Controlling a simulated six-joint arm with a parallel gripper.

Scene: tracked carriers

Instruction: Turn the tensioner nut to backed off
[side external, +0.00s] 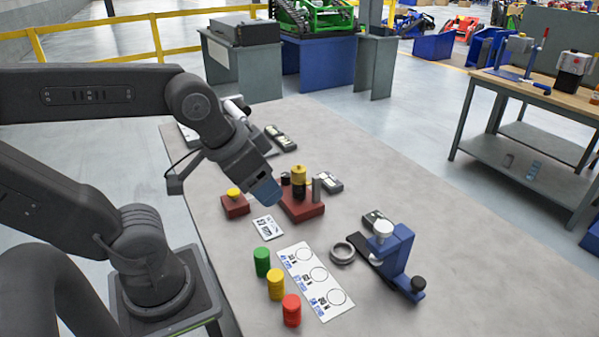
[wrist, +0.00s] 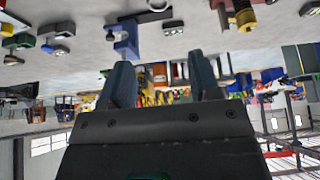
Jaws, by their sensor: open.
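A brass-yellow cylinder (side external: 299,175), which looks like the tensioner nut, stands upright with a dark band on a dark red block (side external: 302,209). A grey post (side external: 316,190) stands beside it. A brass threaded part (wrist: 243,15) shows at the top right of the wrist view. A smaller red block (side external: 235,208) carries a low yellow cap (side external: 233,192); I cannot tell its role. My gripper (side external: 268,192) points down and right, just left of the larger block, apart from the cylinder. In the wrist view, my gripper (wrist: 160,62) has its fingers wide apart with nothing between them.
A white card (side external: 268,227) lies in front of the red blocks. Green (side external: 262,262), yellow (side external: 276,284) and red (side external: 291,310) cylinders stand beside a marked white strip (side external: 316,282). A grey ring (side external: 342,252) and blue fixture (side external: 397,251) are to the right.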

